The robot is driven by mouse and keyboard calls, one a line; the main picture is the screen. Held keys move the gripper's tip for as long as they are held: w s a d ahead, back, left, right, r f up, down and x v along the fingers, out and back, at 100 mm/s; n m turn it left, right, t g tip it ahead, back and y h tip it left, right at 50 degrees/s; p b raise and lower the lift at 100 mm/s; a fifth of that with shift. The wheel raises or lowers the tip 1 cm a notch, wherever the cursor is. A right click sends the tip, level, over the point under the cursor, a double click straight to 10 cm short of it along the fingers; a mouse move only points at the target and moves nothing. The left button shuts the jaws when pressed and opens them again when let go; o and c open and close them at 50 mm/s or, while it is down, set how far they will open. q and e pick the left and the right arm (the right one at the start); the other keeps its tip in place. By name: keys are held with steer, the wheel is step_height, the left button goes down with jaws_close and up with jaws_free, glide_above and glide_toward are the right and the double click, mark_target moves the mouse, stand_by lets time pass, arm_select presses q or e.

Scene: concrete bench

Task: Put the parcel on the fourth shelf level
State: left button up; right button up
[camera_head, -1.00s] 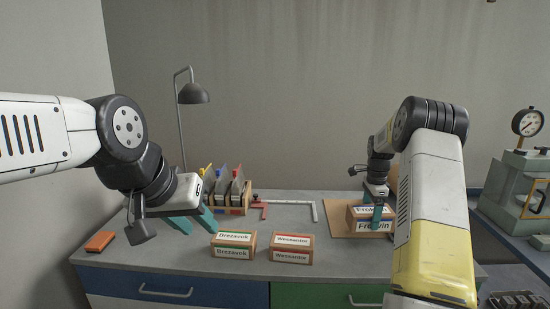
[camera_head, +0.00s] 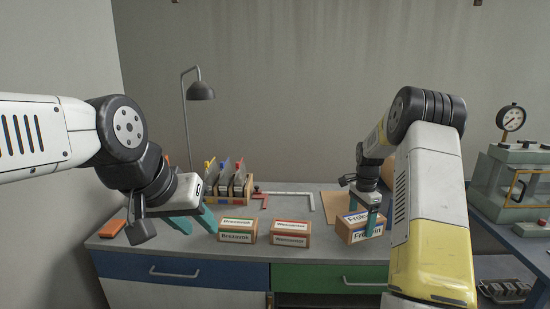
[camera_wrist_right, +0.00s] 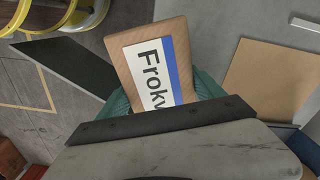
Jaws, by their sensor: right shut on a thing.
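The parcel (camera_head: 358,236) is a brown box with a white label and a blue stripe, reading something like "Frokvit". My right gripper (camera_head: 362,215) is shut on it from above, with teal fingers on either side. It appears raised and in front of the brown mat. In the right wrist view the parcel (camera_wrist_right: 155,65) sits between the teal fingers (camera_wrist_right: 165,100), its label partly hidden by the gripper body. My left gripper (camera_head: 192,216) is open and empty above the left of the bench. I cannot make out a shelf with several levels.
Two labelled boxes, green-striped (camera_head: 237,231) and red-striped (camera_head: 291,233), stand on the grey bench (camera_head: 270,208). Behind are a divider rack (camera_head: 235,190), a lamp (camera_head: 200,90) and a brown mat (camera_head: 334,207). A gauge press (camera_head: 510,175) stands on a side table at right.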

mark_target(344, 237)
steer(key=s+a+n, duration=0.1)
steer(key=a+n, duration=0.1)
steer(key=s+a+f+n, duration=0.1)
steer(key=s+a+n, duration=0.1)
steer(key=s+a+f+n, duration=0.1)
steer(key=s+a+n, duration=0.1)
steer(key=a, duration=0.1)
steer(key=shift+s+f, duration=0.1)
steer(key=shift+s, duration=0.15)
steer(key=s+a+f+n, duration=0.2)
steer(key=s+a+n, duration=0.4)
steer(key=s+n, duration=0.2)
steer(key=shift+s+a, duration=0.35)
steer(key=shift+s, duration=0.05)
steer(key=shift+f, duration=0.1)
